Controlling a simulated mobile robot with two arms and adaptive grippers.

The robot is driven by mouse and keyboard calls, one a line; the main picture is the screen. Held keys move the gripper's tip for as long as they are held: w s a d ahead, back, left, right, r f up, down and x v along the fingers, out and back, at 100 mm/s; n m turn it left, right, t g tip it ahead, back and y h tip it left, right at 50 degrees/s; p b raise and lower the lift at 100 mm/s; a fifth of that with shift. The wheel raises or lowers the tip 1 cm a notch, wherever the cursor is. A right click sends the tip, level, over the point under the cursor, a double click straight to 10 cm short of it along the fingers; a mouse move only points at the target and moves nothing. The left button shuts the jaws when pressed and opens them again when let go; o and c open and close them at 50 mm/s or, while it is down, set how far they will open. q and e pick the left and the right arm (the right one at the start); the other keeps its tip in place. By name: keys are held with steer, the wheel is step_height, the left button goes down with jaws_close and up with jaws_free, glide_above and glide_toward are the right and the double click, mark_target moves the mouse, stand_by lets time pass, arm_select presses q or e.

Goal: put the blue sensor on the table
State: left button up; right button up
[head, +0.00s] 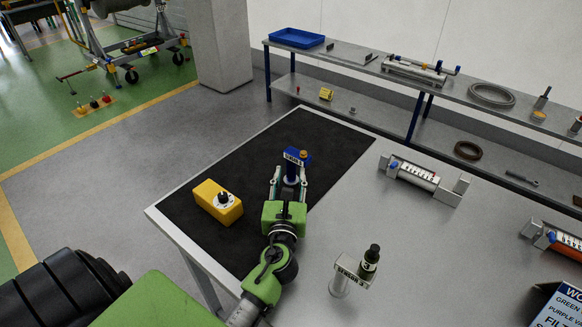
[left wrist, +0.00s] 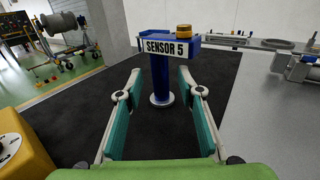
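The blue sensor (head: 292,166), labelled SENSOR 5, has a blue stem, a blue head and an orange-brown cap. It appears upright on the black mat (head: 240,150) that covers part of the table (head: 400,235). In the left wrist view the sensor (left wrist: 160,75) is centred ahead, with its round base on the mat. My left gripper (head: 288,178) is open, its two fingers on either side of the stem. The left wrist view shows gaps between the stem and both fingers of the gripper (left wrist: 159,92). My right gripper is out of view.
A metal fixture (head: 422,180) lies farther back. A shelf (head: 370,73) runs behind.

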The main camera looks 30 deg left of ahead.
arm_select(q)
steer(key=v, duration=0.5)
steer(key=shift+s+f+b, duration=0.1)
steer(key=shift+b, duration=0.3)
steer(key=shift+v, duration=0.8)
steer(key=shift+r, duration=0.2)
